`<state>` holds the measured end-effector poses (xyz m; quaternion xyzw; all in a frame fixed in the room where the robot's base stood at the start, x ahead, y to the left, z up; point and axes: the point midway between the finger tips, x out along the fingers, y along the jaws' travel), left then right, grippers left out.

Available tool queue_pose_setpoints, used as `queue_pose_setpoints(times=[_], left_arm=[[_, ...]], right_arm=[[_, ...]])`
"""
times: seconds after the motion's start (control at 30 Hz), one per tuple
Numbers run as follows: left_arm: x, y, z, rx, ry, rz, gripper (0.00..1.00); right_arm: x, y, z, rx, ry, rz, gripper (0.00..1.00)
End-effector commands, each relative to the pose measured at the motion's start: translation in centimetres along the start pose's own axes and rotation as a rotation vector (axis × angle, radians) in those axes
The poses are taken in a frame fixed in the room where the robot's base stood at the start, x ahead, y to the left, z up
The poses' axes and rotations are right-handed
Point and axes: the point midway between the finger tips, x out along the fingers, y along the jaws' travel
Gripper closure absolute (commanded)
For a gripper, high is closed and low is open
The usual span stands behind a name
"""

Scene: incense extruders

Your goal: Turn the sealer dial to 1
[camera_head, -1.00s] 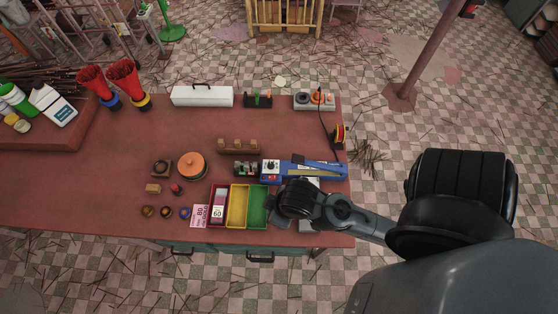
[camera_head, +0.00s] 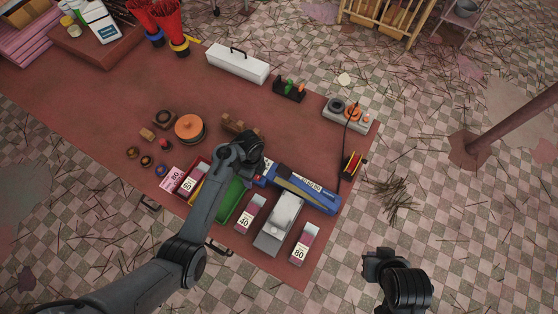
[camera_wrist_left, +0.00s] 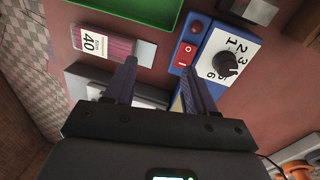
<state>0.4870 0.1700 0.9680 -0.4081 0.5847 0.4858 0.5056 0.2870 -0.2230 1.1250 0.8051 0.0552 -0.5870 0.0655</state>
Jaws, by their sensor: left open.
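The blue sealer (camera_head: 312,193) lies near the bench's right end; my left gripper (camera_head: 256,158) is above its dial end and hides the dial in the head view. In the left wrist view the black dial (camera_wrist_left: 230,64) sits on a white plate with numbers, beside a red rocker switch (camera_wrist_left: 185,54). I cannot tell surely which number the dial points to. My left gripper (camera_wrist_left: 161,75) is open and empty, its fingertips apart from the dial, which lies to the right of them. My right gripper (camera_head: 374,262) is off the bench at lower right; its fingers are unclear.
A green tray (camera_head: 232,201) and the bundle labelled 40 (camera_head: 250,214) lie near the sealer. A grey metal device (camera_head: 279,224) and the bundle labelled 80 (camera_head: 304,243) lie at the near right edge. A wooden block (camera_head: 238,126) stands behind my left gripper.

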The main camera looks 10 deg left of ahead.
Motion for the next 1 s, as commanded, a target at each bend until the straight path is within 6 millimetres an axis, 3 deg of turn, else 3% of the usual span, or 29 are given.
queue_pose_setpoints(times=[0.03, 0.13, 0.23, 0.37, 1.0], left_arm=[[-1.4, -2.0, 0.2, -0.002, -0.001, -0.035, 0.45], [-4.4, -4.8, 0.3, -0.002, -0.005, -0.098, 0.45], [-6.4, -6.4, 0.4, -0.002, -0.01, -0.136, 0.45], [-6.9, -7.3, 0.6, -0.002, -0.015, -0.154, 0.45], [1.8, -8.7, 0.8, -0.003, -0.015, -0.156, 0.45]], right_arm=[[0.7, -0.1, 0.2, 0.001, 0.001, -0.002, 1.0], [1.1, -0.2, 0.3, 0.001, 0.003, -0.005, 1.0], [1.4, -0.4, 0.3, 0.002, 0.004, -0.007, 1.0], [1.5, -0.5, 0.3, 0.006, 0.005, -0.011, 1.0], [2.8, -0.1, 0.8, -0.004, 0.004, 0.0, 1.0]])
